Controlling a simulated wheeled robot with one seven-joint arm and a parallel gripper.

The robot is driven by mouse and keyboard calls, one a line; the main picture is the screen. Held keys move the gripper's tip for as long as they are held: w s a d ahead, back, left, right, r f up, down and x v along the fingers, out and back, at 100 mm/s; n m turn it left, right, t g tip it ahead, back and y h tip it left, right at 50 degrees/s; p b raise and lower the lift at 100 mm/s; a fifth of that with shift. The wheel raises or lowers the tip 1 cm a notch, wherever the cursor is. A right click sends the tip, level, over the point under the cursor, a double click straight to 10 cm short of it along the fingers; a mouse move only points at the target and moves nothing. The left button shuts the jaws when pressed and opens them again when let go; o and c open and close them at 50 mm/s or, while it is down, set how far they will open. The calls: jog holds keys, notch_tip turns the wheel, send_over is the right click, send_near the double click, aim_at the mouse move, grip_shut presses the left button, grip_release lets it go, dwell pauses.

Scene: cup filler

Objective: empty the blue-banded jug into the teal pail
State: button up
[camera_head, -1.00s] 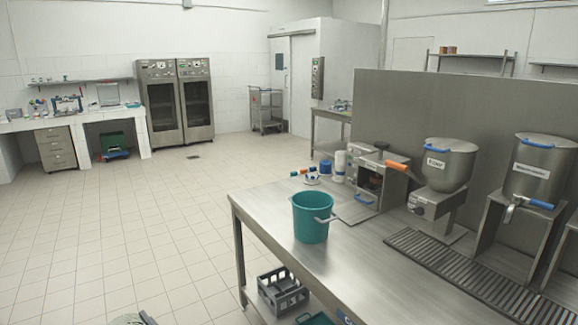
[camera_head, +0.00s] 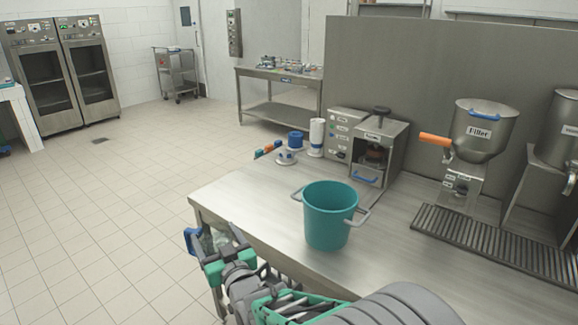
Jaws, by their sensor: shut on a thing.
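The teal pail (camera_head: 328,220) stands upright on the steel table, its two grey handles sticking out at the sides. My gripper (camera_head: 222,247) is at the table's front left corner, left of the pail and apart from it. It is shut on a partly hidden thing with a blue handle-like part (camera_head: 191,240) and a pale, clear-looking body, which seems to be the jug. The gripper covers most of it, so I cannot see its band or what is inside.
The steel table (camera_head: 262,200) has free room left of the pail. A filler machine (camera_head: 478,132) and a slatted drain grate (camera_head: 490,240) are at the right. A small cabinet machine (camera_head: 378,150), white bottle (camera_head: 317,138) and blue-capped container (camera_head: 295,142) stand at the back.

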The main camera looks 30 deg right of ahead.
jog(key=w+d+r+h+b, duration=0.1)
jog(key=w+d+r+b, duration=0.3)
jog(key=d, duration=0.4)
jog(key=s+d+r+b, duration=0.4)
jog(key=d+r+b, duration=0.7)
jog(key=shift+s+d+y, duration=0.25)
jog(key=shift+d+y, duration=0.05)
jog(key=shift+d, duration=0.05)
jog(key=d+m+p, duration=0.5)
jog(key=d+p, duration=0.3)
jog(key=p, duration=0.5)
jog(key=shift+s+d+r+m, duration=0.2)
jog(key=shift+r+m, duration=0.1)
jog(key=shift+r, duration=0.1)
